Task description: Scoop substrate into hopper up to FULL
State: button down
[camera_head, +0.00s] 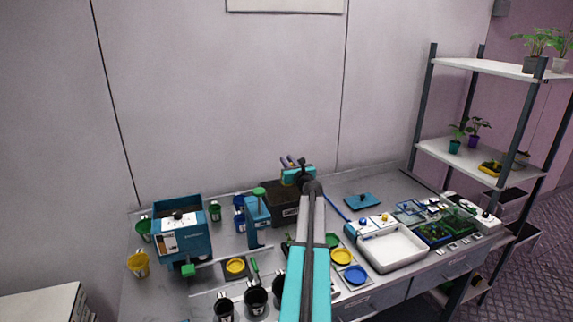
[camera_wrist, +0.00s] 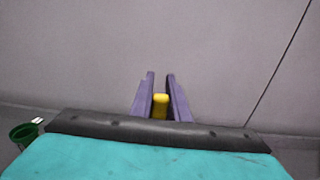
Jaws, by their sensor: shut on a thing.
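My gripper (camera_head: 292,162) is raised above and behind the dark substrate box (camera_head: 287,215), with its purple fingers pointing up and away. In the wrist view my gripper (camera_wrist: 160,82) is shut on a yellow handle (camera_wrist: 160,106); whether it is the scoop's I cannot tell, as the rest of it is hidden. The substrate box holds dark brown material and has a pale label. The blue hopper (camera_head: 168,219) stands at the left of the bench with a white label on its front and a green part at its foot. Its fill level is not readable.
A blue stand with a green top (camera_head: 256,212) is between hopper and box. Black pots (camera_head: 256,299), a yellow cup (camera_head: 138,264) and a white tray (camera_head: 391,249) stand on the bench. A shelf rack (camera_head: 470,65) with plants is at right. A green pot (camera_wrist: 23,134) shows at lower left.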

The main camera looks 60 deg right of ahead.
notch_tip(320, 180, up, 5)
jog(key=p, duration=0.2)
jog(key=shift+f+p, duration=0.2)
jog(key=shift+p, duration=0.2)
jog(key=shift+s, duration=0.1)
